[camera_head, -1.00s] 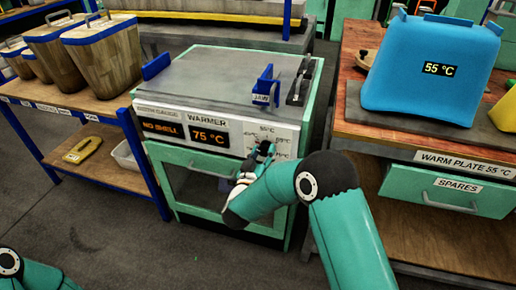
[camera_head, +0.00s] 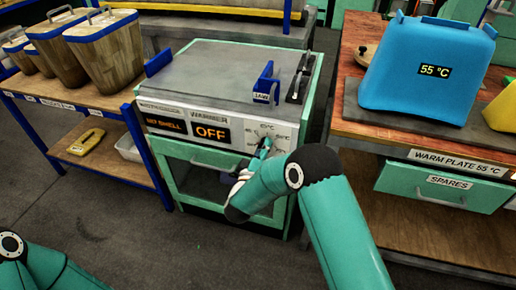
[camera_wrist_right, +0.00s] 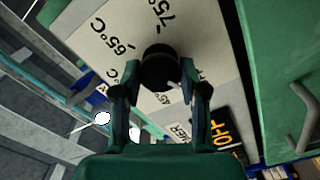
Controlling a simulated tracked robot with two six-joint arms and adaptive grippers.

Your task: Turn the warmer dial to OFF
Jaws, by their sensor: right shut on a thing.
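The warmer (camera_head: 240,95) is a green cabinet with a grey top and a pale control panel. Its display (camera_head: 210,132) reads OFF, and the same lettering shows in the right wrist view (camera_wrist_right: 219,131). The black round dial (camera_wrist_right: 158,68) sits on the panel among temperature marks such as 65°C and 75°C. My right gripper (camera_wrist_right: 160,92) has its two fingers on either side of the dial, shut on it. In the head view my right gripper (camera_head: 262,150) is at the panel's right part, largely hiding the dial. My left gripper is out of view; only part of that arm shows at bottom left.
A blue clamp (camera_head: 265,83) stands on the warmer's top. To the right, a wooden bench holds a blue shell (camera_head: 428,75) reading 55 °C, above a SPARES drawer (camera_head: 446,186). A shelf with wooden buckets (camera_head: 103,50) stands to the left.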

